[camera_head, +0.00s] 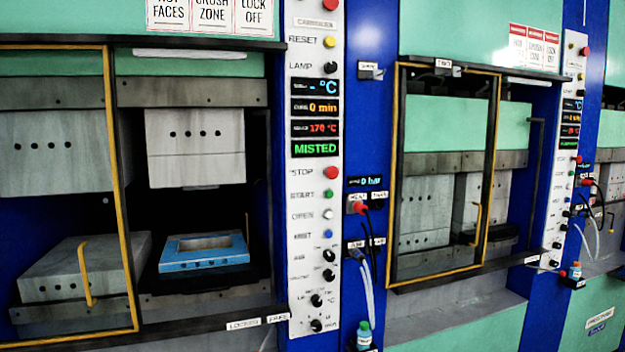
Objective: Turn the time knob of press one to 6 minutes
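The nearer press (57,94) fills the left half, with its white control panel (312,170) beside it. Several black knobs sit low on this panel. The lowest knob (316,325) has a small scale around it that seems to read min, and the knob above it (316,300) seems to be marked in °C. The pointer directions are too small to tell. The orange display (315,108) reads 0 min. The red display (315,128) reads 170 °C, and a green one (316,149) reads MISTED. No press number is legible. Neither gripper is in view.
A yellow-edged guard door (122,200) covers the left part of the nearer press. A blue mould frame (204,263) lies inside.

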